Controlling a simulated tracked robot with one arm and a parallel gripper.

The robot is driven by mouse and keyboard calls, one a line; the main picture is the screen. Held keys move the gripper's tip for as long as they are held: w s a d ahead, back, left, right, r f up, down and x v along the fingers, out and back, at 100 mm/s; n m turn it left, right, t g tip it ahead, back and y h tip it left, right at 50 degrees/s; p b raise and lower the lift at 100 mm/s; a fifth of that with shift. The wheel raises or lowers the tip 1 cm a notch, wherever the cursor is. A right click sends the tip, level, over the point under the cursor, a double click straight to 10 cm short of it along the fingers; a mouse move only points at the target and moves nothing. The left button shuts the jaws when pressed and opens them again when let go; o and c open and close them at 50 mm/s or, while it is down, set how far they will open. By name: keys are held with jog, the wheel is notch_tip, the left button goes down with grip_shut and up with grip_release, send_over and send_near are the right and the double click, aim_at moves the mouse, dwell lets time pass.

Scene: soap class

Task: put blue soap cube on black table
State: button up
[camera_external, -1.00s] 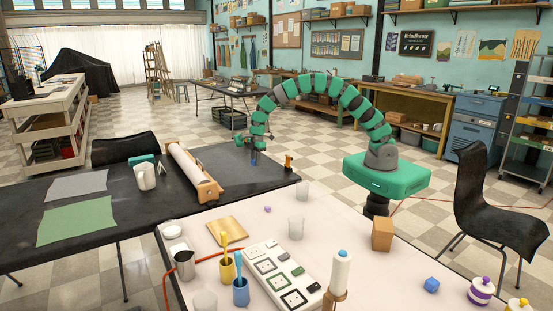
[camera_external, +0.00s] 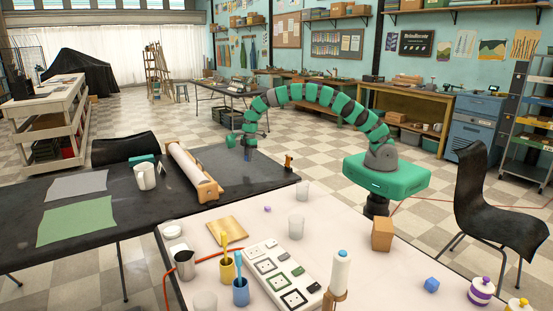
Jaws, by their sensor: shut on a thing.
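My gripper (camera_external: 248,147) hangs from the green arm over the far right end of the black table (camera_external: 120,228). It points down and is shut on a small blue thing (camera_external: 248,154) that looks dark and tiny here. The thing seems close to the table surface; I cannot tell whether it touches.
A paper roll on a wooden holder (camera_external: 195,175) lies left of my gripper. A small orange-brown item (camera_external: 289,162) stands near the table's right edge. A white mug (camera_external: 145,176) and grey and green sheets (camera_external: 77,219) are further left. The dark surface around my gripper is largely clear.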

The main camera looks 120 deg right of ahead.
send_over(233, 167)
jog(key=s+a, duration=0.1)
jog(key=s, duration=0.1)
jog(key=shift+a+f, duration=0.2)
jog(key=shift+f, duration=0.15)
jog(key=shift+w+d, duration=0.55)
jog(key=shift+w, duration=0.2)
jog(key=shift+f, duration=0.1)
jog(key=shift+f, duration=1.7)
jog(key=shift+f, duration=0.1)
jog(key=o, duration=1)
jog(key=shift+o, duration=0.2)
